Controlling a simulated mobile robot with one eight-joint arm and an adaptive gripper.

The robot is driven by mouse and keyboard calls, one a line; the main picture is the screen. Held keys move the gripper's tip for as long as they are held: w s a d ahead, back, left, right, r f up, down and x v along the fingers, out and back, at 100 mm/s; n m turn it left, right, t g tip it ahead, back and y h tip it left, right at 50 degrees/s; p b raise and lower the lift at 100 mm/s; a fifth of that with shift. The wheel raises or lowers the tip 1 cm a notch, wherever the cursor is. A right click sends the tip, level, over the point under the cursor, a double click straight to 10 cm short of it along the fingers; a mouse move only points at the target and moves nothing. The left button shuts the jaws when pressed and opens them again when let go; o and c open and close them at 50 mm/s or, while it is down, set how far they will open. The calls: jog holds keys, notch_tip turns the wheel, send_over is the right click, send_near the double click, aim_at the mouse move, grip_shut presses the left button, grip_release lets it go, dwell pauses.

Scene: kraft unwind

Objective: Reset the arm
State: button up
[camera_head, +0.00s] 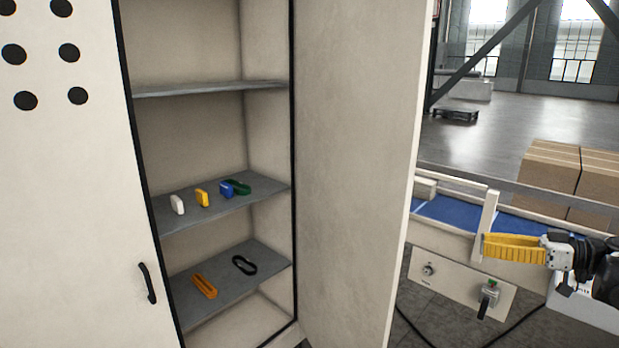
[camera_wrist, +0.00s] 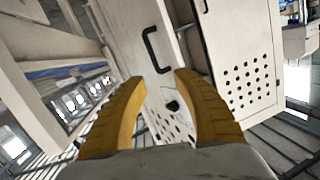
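My gripper (camera_head: 484,248) is at the right of the head view, its yellow ribbed fingers pointing left, in front of the blue conveyor. In the wrist view my gripper (camera_wrist: 161,80) shows two yellow fingers set apart with nothing between them. It is open and empty. The cabinet (camera_head: 70,180) stands at the left and centre of the head view, apart from my gripper. It also shows beyond the fingers in the wrist view (camera_wrist: 245,30).
The cabinet's right door (camera_head: 355,150) stands open between the shelves and my arm. Several small coloured items, including a white one (camera_head: 177,205) and an orange one (camera_head: 204,286), lie on the shelves. The conveyor (camera_head: 455,215) and cardboard boxes (camera_head: 552,168) are at the right.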

jog(key=s+a+f+m+g+h, duration=0.1)
jog(key=s+a+m+g+h, duration=0.15)
jog(key=a, duration=0.65)
jog(key=s+a+m+g+h, duration=0.1)
jog(key=s+a+m+h, duration=0.2)
jog(key=a, duration=0.6)
jog(key=s+a+f+m+t+h, duration=0.1)
jog(key=s+a+f+m+h, duration=0.1)
jog(key=s, duration=0.7)
jog(key=s+a+f+m+h, duration=0.1)
jog(key=s+a+f+h, duration=0.3)
jog(key=s, duration=0.5)
jog(key=shift+s+a+f+m+t+h, duration=0.25)
jog(key=shift+f+m+t+h, duration=0.1)
jog(key=shift+f+h, duration=0.6)
